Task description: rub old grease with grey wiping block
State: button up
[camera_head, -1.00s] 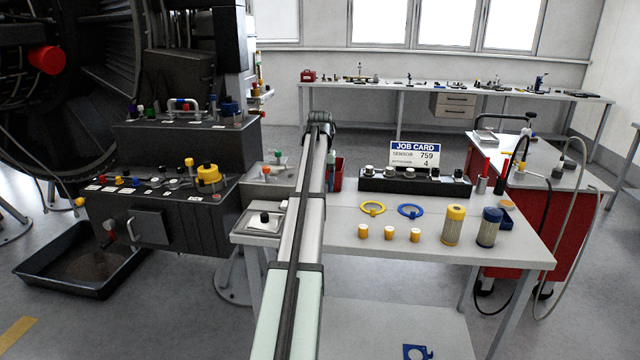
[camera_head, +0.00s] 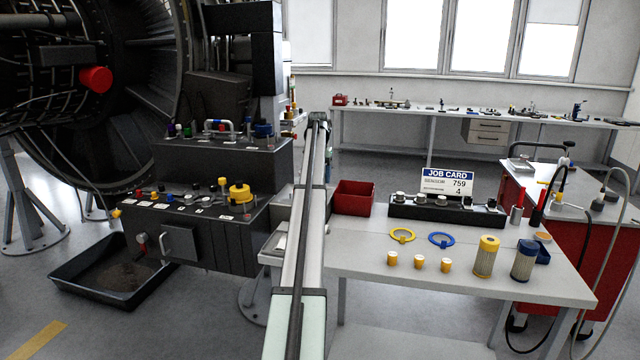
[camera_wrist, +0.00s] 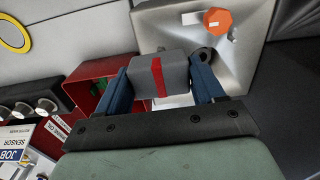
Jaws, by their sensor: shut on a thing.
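In the wrist view, my gripper (camera_wrist: 160,68) is shut on the grey wiping block (camera_wrist: 142,80), which has a red stripe. The blue fingers stand on either side of it. The block is over the edge of a shiny metal tray (camera_wrist: 160,35); I cannot tell whether it touches. An orange knob (camera_wrist: 217,22) and a dark round piece (camera_wrist: 205,54) show on the tray's far side. I cannot make out old grease on the visible metal. In the head view my arm hides the gripper and the block.
A red bin (camera_head: 353,198) stands right of my arm and beside the block in the wrist view (camera_wrist: 84,88). The bench (camera_head: 360,262) carries a job card (camera_head: 447,183), rings, yellow caps and two filters. A dark stepped unit (camera_head: 215,243) stands left of the arm.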

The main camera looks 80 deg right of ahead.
jog(key=shift+f, duration=3.2)
jog(key=shift+d+f, duration=0.65)
jog(key=shift+f, duration=0.25)
jog(key=shift+c, duration=0.3)
jog(key=shift+d, duration=2.3)
jog(key=shift+a, duration=3)
jog(key=shift+r, duration=4.15)
